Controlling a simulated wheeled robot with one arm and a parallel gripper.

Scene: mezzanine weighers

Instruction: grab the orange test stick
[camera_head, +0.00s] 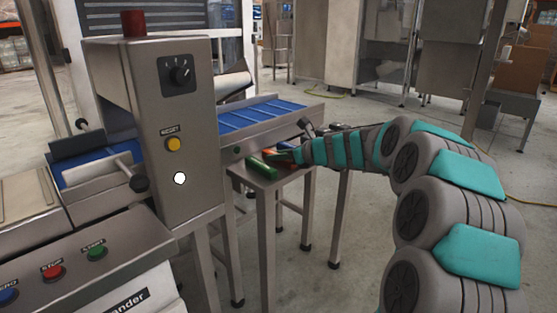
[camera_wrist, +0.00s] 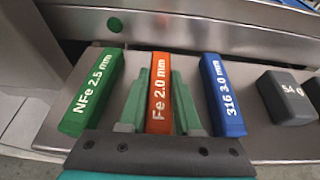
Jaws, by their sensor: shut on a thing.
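The orange test stick (camera_wrist: 159,95), marked "Fe 2.0 mm", lies on a small steel table between a green stick and a blue stick. In the wrist view my gripper (camera_wrist: 160,100) has its green fingers on either side of the orange stick and is shut on it. The stick appears still at table level; whether it is lifted at all I cannot tell. In the head view my gripper (camera_head: 287,155) is over the small table, and the orange stick (camera_head: 285,146) is mostly hidden by it.
The green stick (camera_wrist: 95,92) "NFe 2.5 mm" is close on the left, the blue stick (camera_wrist: 222,95) "316 3.0 mm" close on the right. A dark grey block (camera_wrist: 286,97) lies further right. A steel conveyor side (camera_wrist: 200,30) runs behind. The blue-belted conveyor (camera_head: 250,115) adjoins the table.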

